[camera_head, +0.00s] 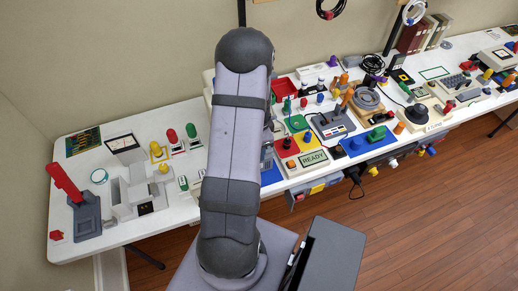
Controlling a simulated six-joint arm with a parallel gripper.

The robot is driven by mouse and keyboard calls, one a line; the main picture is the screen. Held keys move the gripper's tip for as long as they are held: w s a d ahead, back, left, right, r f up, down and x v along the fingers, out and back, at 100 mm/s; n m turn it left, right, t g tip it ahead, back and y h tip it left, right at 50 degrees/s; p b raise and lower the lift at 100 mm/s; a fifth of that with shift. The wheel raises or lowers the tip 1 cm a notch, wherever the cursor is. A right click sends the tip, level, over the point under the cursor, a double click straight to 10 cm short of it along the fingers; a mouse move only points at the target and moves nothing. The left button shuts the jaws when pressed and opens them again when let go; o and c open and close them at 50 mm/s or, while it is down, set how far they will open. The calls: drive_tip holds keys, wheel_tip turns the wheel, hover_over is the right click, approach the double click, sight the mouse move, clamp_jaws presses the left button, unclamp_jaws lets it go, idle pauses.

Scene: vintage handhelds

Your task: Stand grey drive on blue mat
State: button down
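A blue mat (272,176) shows in part just right of my arm's big link, which hides its left side. Another blue surface (352,149) lies at the front edge, right of the READY device, with a green piece on it. I cannot tell which one is the task's mat. I cannot pick out the grey drive for certain. A light grey blocky unit (126,203) stands on the left part of the table. My gripper is not visible; my arm's link blocks the view of the table's middle.
A red-levered grey device (87,215) stands at the far left. Red, green and yellow knobbed pieces stand behind the grey unit. The READY device (313,159) and many handhelds crowd the right. White table (95,248) is bare along the front left.

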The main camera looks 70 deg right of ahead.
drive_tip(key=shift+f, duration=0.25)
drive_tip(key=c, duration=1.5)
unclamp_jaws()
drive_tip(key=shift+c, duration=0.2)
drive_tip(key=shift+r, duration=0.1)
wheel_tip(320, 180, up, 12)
drive_tip(key=b, duration=0.3)
drive_tip(key=shift+b, duration=0.3)
